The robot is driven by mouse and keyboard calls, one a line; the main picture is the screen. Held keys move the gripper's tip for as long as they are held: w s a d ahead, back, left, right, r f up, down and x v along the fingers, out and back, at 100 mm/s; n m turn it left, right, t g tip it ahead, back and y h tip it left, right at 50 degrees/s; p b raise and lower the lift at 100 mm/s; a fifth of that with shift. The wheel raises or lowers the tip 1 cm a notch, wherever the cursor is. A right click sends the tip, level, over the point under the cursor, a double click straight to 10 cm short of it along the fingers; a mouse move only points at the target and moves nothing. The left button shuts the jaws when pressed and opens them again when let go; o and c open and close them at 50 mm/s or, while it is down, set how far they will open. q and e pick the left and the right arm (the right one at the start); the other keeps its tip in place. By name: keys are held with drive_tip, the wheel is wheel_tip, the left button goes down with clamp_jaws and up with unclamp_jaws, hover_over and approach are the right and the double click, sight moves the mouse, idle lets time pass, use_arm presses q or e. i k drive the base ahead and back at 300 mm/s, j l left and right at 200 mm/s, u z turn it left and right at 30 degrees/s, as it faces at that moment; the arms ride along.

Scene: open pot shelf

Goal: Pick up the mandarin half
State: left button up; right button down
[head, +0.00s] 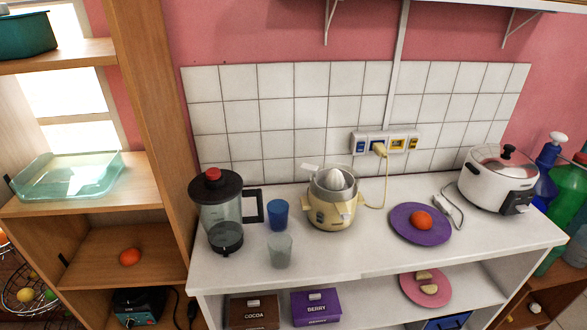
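A round orange fruit (421,220), which looks like a mandarin or a half of one, lies on a purple plate (402,233) on the white counter. Another orange fruit (129,257) lies on a lower board of the wooden shelf at the left. I cannot tell for sure from this view which of them is a cut half; no cut face clearly shows. Neither of my grippers is in view.
On the counter (340,258) stand a blender jug (222,215), a blue cup (278,214), a clear glass (281,250), a yellow citrus juicer (333,208) and a white cooker (495,180). A cord lies between plate and cooker. The counter's front edge before the plate is clear.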

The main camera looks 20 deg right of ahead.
sight(421, 220)
drive_tip(key=z, duration=1.6)
drive_tip(key=i+l, duration=0.1)
